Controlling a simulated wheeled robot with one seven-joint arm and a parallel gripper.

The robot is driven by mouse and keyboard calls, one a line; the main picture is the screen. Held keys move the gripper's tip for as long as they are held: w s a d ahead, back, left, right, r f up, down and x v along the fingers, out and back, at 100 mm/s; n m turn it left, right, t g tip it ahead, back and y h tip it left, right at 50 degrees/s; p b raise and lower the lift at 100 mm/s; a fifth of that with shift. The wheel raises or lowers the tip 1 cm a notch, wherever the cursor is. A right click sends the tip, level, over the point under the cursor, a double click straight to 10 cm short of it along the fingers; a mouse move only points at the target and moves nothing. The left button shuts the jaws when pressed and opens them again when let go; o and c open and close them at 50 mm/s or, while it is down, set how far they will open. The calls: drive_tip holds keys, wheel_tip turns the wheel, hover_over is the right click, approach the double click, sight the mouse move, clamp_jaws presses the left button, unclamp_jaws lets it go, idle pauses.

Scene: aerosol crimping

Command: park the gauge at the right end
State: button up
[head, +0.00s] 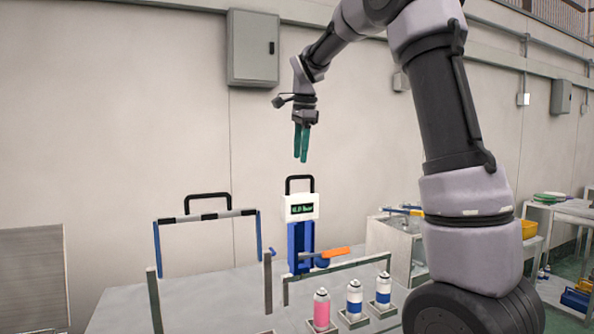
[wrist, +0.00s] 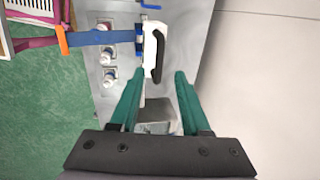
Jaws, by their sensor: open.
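The gauge appears to be the white box with a lit green display (head: 300,207), topped by a black handle and set on a blue upright stand (head: 293,245). In the wrist view its white body (wrist: 150,35) and black handle (wrist: 158,56) lie just beyond the fingertips. My gripper (head: 301,160) points down, its two green fingers apart and empty, a little above the handle. It also shows open in the wrist view (wrist: 158,74). The display text is too small to read surely.
An orange-ended lever (head: 335,252) sticks out right of the stand. A pink can (head: 321,309) and two white-blue cans (head: 354,298) (head: 383,289) stand in front by a grey rail. A striped-top frame with a handle (head: 207,216) stands left. A grey bin (head: 395,236) is at right.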

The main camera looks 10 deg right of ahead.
sight(300, 176)
drive_tip(key=shift+w+f, duration=0.2)
drive_tip(key=shift+f, duration=0.7)
drive_tip(key=shift+w+f, duration=0.15)
drive_tip(key=shift+f, duration=0.8)
drive_tip(key=shift+w+f, duration=0.2)
drive_tip(key=shift+f, duration=0.7)
clamp_jaws()
